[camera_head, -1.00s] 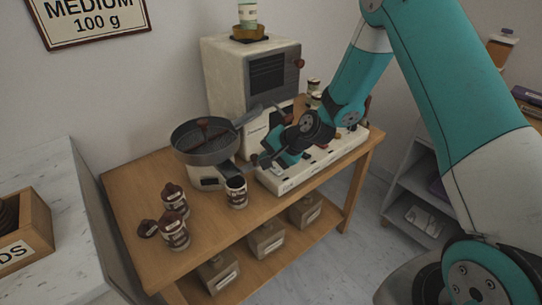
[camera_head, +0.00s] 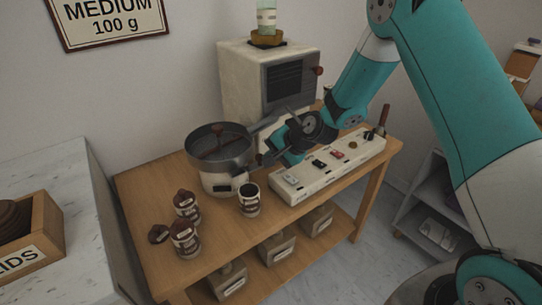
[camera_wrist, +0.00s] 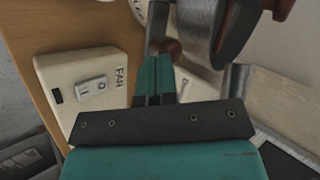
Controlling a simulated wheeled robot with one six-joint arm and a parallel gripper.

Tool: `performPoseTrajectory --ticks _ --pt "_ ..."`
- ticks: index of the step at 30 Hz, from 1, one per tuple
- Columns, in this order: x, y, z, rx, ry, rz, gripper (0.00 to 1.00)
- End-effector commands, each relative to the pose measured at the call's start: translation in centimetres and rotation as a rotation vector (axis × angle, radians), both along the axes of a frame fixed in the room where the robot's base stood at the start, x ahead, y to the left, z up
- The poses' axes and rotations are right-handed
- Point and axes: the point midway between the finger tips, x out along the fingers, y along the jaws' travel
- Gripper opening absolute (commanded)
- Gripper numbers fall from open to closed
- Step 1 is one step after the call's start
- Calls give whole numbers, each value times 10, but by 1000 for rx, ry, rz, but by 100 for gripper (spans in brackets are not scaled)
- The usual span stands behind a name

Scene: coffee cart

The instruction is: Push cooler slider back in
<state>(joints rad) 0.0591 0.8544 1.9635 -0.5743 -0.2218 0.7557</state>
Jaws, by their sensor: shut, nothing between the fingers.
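The cooler (camera_head: 220,148) is a round dark pan with a reddish-brown stirrer on a cream base, at the left of the roaster. My gripper (camera_head: 266,158) is shut and empty, low at the cooler's right side. In the wrist view my closed fingertips (camera_wrist: 155,65) point at a small reddish-brown knob (camera_wrist: 168,47) beside grey metal parts. I cannot tell whether this knob is the slider's, or whether the fingers touch it. The slider cannot be made out clearly.
A white switch strip (camera_head: 330,168) lies at the table's front right. A FAN switch box (camera_wrist: 88,82) is left of my fingers. The roaster (camera_head: 270,85) is behind.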

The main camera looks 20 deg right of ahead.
Motion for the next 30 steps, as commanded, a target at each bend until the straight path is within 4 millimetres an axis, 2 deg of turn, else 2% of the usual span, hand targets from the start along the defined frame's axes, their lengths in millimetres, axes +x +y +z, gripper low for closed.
performPoseTrajectory --ticks 7,12,18,24,30 --pt "-20 -18 4 0 2 11 0" --pt "-39 -37 34 -1 -2 12 0" --pt "-59 -56 60 0 0 14 0" --pt "-67 -64 73 -1 1 17 0" --pt "-68 -65 74 0 1 18 0"
